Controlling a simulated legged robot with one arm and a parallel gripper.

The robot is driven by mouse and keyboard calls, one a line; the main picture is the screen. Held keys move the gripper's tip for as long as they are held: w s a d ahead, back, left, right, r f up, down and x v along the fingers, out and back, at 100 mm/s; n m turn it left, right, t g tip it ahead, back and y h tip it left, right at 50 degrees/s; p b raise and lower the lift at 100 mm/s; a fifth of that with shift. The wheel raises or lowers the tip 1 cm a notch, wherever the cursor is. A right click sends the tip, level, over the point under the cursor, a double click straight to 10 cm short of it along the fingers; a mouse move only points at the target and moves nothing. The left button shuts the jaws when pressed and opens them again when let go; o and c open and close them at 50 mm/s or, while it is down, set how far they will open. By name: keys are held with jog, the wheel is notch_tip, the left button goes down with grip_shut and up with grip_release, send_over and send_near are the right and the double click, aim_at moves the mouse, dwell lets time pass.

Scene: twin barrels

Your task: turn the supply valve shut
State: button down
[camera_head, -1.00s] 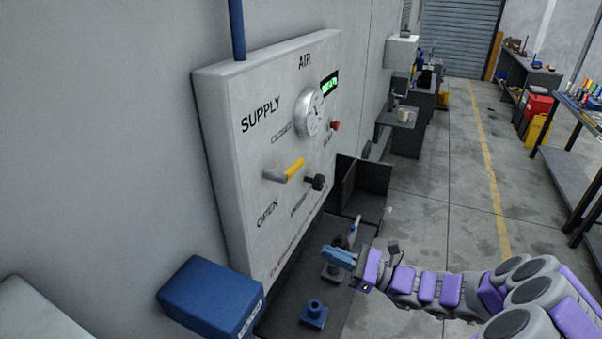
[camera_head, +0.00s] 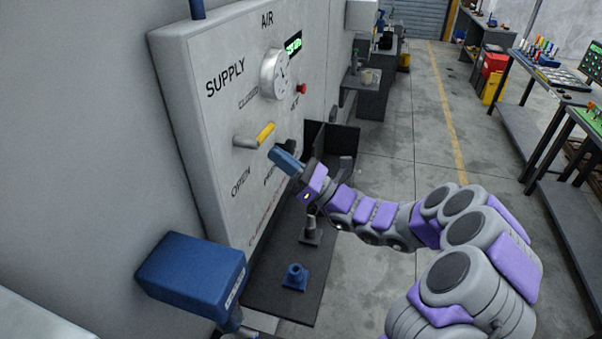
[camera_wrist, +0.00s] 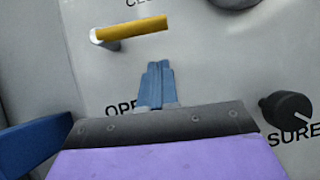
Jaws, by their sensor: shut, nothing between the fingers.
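The supply valve has a yellow lever handle (camera_head: 265,134) on a grey stem, on the white wall panel (camera_head: 190,110). The lever sticks out sideways between the CLOSED label above and the OPEN label below. In the wrist view the yellow lever (camera_wrist: 135,29) lies nearly level, above my fingers. My gripper (camera_head: 278,155) has blue fingers, shut and empty, just below and to the right of the lever in the head view. In the wrist view my gripper (camera_wrist: 157,72) points up at the panel below the lever, apart from it in the picture.
A round gauge (camera_head: 275,75), a green display (camera_head: 293,45) and a red button (camera_head: 301,89) are on the panel. A black knob (camera_wrist: 286,108) is right of my fingers. A blue box (camera_head: 190,277) stands at lower left. A dark shelf (camera_head: 262,290) holds a blue fitting (camera_head: 294,277).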

jog(key=shift+w+d+r, duration=0.15)
jog(key=shift+d+r, duration=0.1)
jog(key=shift+r, duration=0.55)
jog(key=shift+w+d+r, duration=0.1)
jog(key=shift+d+r, duration=0.1)
jog(key=shift+r, duration=0.6)
jog(key=shift+a, duration=0.1)
jog(key=shift+w+r+n+g+y+p, duration=0.1)
jog(key=shift+r+n+g+y+p, duration=0.3)
jog(key=shift+r+n+g+p, duration=0.65)
jog(key=shift+f+t, duration=0.25)
jog(key=shift+f, duration=0.05)
